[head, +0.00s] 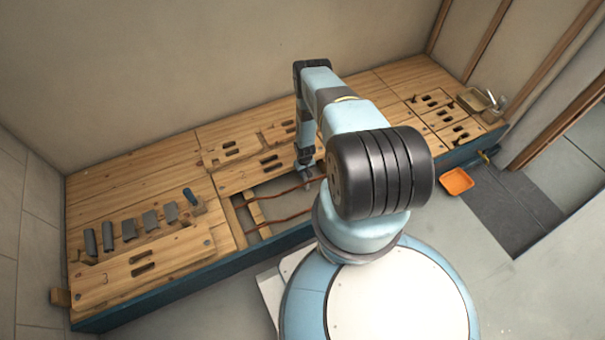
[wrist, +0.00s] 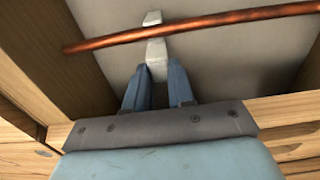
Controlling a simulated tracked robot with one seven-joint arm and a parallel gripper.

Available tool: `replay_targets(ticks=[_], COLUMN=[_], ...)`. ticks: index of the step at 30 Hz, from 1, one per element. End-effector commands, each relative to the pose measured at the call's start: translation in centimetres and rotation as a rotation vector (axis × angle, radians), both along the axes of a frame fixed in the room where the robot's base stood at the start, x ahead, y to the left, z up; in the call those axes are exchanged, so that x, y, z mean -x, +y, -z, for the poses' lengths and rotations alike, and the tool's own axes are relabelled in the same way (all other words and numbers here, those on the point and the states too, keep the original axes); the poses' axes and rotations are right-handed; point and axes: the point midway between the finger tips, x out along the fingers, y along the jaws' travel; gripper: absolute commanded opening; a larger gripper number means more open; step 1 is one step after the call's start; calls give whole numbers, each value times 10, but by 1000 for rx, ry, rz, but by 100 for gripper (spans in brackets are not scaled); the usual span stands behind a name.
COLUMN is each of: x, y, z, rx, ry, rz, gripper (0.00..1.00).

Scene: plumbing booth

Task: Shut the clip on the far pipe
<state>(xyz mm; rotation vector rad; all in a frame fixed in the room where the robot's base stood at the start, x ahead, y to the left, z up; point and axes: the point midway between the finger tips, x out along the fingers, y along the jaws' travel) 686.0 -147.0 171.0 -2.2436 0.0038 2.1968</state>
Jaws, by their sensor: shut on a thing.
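In the wrist view a copper pipe (wrist: 230,22) runs across the top of an open bay. A pale grey clip (wrist: 157,60) sits at this pipe, with one part showing beyond it and one part on my side. The pipe looks unbroken across the clip; I cannot tell whether the clip is closed over it. My gripper (wrist: 159,70) is shut on the clip's near part, its blue fingers on either side. In the head view my gripper (head: 304,172) reaches down at the far pipe (head: 265,195), and the clip is too small to make out.
The near pipe (head: 285,219) crosses the same bay, closer to my base. Wooden boards (head: 130,185) surround the bay, and its wooden side walls (wrist: 35,70) stand close by. Several grey pieces (head: 128,230) lie on the left board. An orange tray (head: 457,181) lies on the floor.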

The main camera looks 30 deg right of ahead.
Motion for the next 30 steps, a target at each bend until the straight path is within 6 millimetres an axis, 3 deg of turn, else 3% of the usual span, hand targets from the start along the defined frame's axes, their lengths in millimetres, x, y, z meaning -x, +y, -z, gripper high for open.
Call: replay_targets(ticks=[8, 30], x=[8, 35], y=[3, 2], z=[-2, -1], rx=[-5, -3], ry=[-118, -660], rz=[1, 1], gripper=[0, 0])
